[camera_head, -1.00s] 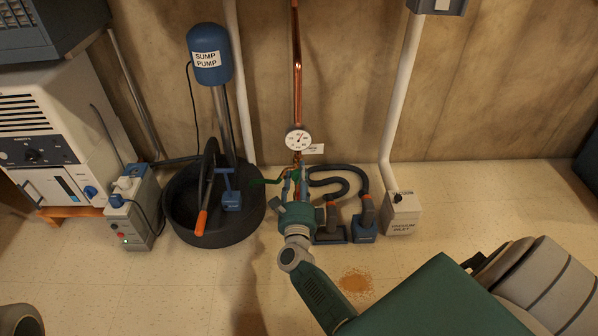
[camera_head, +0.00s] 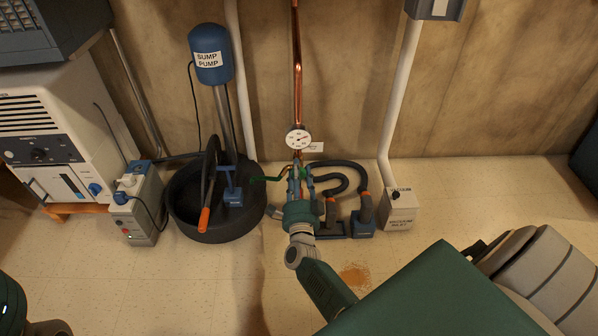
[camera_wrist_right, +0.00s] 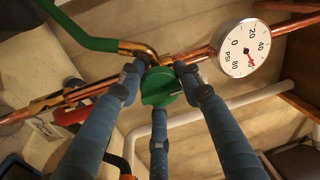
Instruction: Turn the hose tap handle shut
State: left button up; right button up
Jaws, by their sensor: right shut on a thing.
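The hose tap handle is a round green knob (camera_wrist_right: 161,86) on a brass tap at the copper pipe (camera_wrist_right: 205,52). In the right wrist view, the three blue fingers of my right gripper (camera_wrist_right: 158,84) close around the knob from several sides, shut on it. In the head view, my right gripper (camera_head: 299,180) reaches the foot of the copper pipe and hides most of the tap. A green hose (camera_wrist_right: 85,36) runs from the brass tap; it also shows in the head view (camera_head: 268,179). My left gripper is not in view.
A pressure gauge (camera_head: 297,138) sits on the pipe just above the tap. A black sump tub (camera_head: 213,227) stands to the left. Dark curved hoses (camera_head: 346,171) and a vacuum inlet box (camera_head: 400,207) are to the right. Open floor lies in front.

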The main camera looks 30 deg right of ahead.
jog(key=shift+w+a, duration=0.2)
jog(key=shift+a, duration=0.15)
jog(key=o, duration=1.2)
jog(key=shift+a, duration=0.1)
jog(key=shift+c, duration=0.2)
jog(key=shift+s, duration=0.1)
jog(key=shift+s+f, duration=0.15)
jog(key=shift+s, duration=0.1)
jog(key=v, duration=1.1)
jog(key=shift+s, duration=0.1)
